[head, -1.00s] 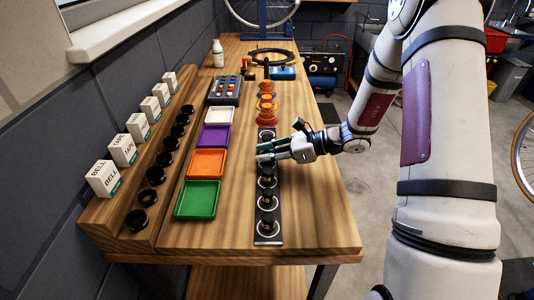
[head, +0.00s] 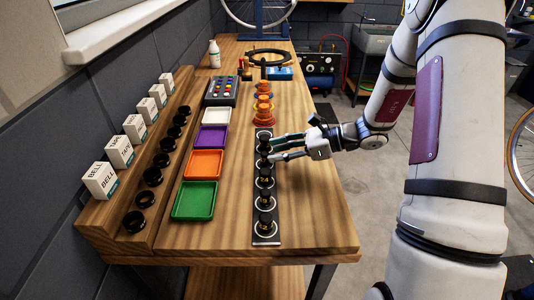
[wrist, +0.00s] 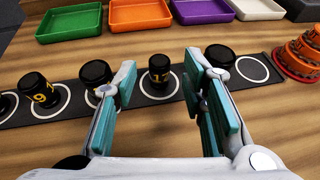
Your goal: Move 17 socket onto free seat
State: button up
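Black sockets with yellow numbers stand upright along a dark strip (wrist: 70,106) with white-ringed seats. One socket (wrist: 160,68) stands on its ring between my fingers in the wrist view; its number starts with 1, and the rest is unclear. A socket (wrist: 220,56) stands to its right, partly behind my right finger. An empty ringed seat (wrist: 252,68) is at the strip's right end. Another socket (wrist: 97,73) is partly behind my left finger; one (wrist: 40,88) further left reads like 19. My gripper (wrist: 158,82) is open, with no finger visibly touching a socket.
Orange stacked pieces (head: 264,106) stand just beyond the strip's far end. Green (head: 194,214), orange (head: 205,176), purple (head: 211,148) and white trays lie left of the strip. A wooden rack (head: 120,225) with boxes and black rings runs along the wall. Bench right of the strip is clear.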

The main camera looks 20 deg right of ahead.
jog(key=v, duration=0.7)
jog(key=shift+w, duration=0.1)
jog(key=shift+r, duration=0.2)
jog(key=s+a+r+n+g+h, duration=0.3)
jog(key=s+a+r+n+g, duration=0.3)
jog(key=s+a+r+n, duration=0.45)
jog(key=s+r+n+t+h, duration=0.1)
jog(key=s+n+h, duration=0.3)
jog(key=s+n, duration=0.2)
jog(key=s+d+r+n+t+h, duration=0.1)
jog(key=s+r+n+h, duration=0.1)
jog(key=s+n+h, duration=0.2)
jog(key=shift+s+d+r+n+t+h, duration=0.3)
jog(key=shift+s+n, duration=1.35)
jog(key=shift+s, duration=1.55)
